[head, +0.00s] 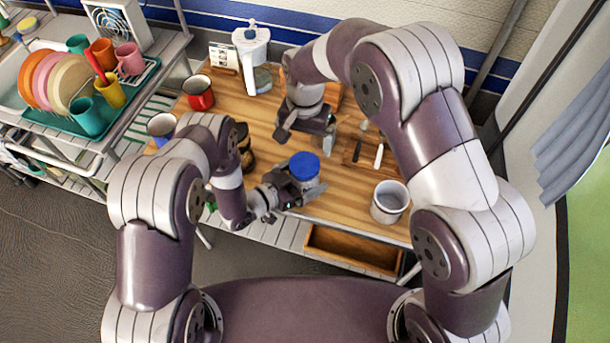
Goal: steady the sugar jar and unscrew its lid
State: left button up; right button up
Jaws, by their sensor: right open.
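The sugar jar (313,183) stands upright on the wooden worktop, with its blue lid (304,164) on top. My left gripper (293,191) is at the jar's lower left side, with its fingers close against the body. The jar hides part of them, so I cannot tell whether they grip it. My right gripper (328,142) is open, pointing down behind and to the right of the jar, apart from the lid.
A white mug (388,204) stands right of the jar on the wooden worktop (345,205). Utensils (379,154) lie at the right. A dish rack (95,118) is far left.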

aim_at(304, 164)
pick_arm(q)
grip_shut()
pick_arm(e)
jog(key=shift+s+a, duration=0.1)
jog(key=shift+a, duration=0.05)
jog(key=m, duration=0.8)
jog(key=shift+f+m, duration=0.3)
jog(key=shift+m, duration=0.2)
notch_tip(304, 164, down, 7)
jog(key=shift+f, duration=0.2)
jog(key=shift+c, duration=0.3)
